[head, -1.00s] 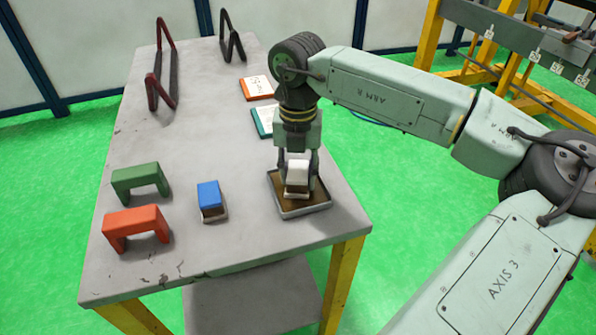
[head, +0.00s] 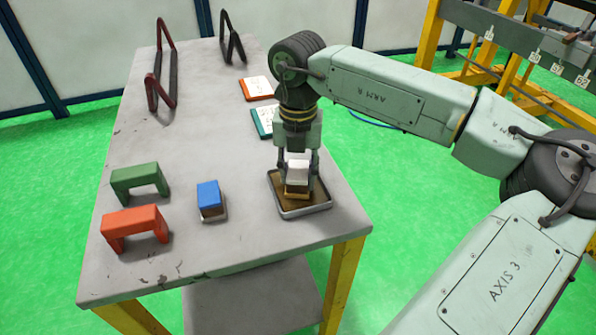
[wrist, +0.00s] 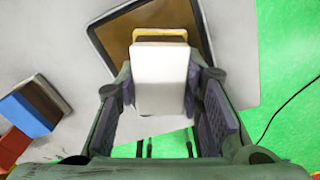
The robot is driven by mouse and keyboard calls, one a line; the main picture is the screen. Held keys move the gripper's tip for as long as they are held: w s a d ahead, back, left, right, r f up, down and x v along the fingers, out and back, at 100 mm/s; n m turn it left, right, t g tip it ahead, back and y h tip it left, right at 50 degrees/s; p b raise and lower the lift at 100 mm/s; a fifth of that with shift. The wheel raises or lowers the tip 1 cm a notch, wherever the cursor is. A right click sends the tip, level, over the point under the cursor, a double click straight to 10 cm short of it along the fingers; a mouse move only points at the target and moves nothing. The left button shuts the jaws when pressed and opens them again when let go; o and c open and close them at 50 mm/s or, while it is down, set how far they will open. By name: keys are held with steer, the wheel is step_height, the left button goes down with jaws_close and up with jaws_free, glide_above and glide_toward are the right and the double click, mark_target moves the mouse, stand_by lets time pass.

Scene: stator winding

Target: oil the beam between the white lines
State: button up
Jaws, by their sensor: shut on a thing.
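My gripper (head: 298,166) points straight down over the right front of the table. It is shut on a white-topped block (head: 298,172) with a tan lower part (head: 297,190), held upright. The block is at the shallow tray (head: 304,213) with a brown inside; I cannot tell whether it touches the tray's bottom. In the wrist view the white top (wrist: 160,82) sits between both fingers, with the tray's dark rim (wrist: 98,42) behind. The grey beam (head: 515,38) on a yellow frame is at the top right, away from my gripper; small white tags hang on it.
The grey table (head: 215,130) also holds a blue-topped block (head: 208,195), a green bracket (head: 140,176), an orange bracket (head: 134,224), two dark red-and-black stands (head: 163,75) and two cards (head: 258,88). The table's middle is clear.

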mark_target(298, 170)
stand_by(0.4)
steer(key=shift+r+p, duration=1.75)
steer(key=shift+r, duration=1.7)
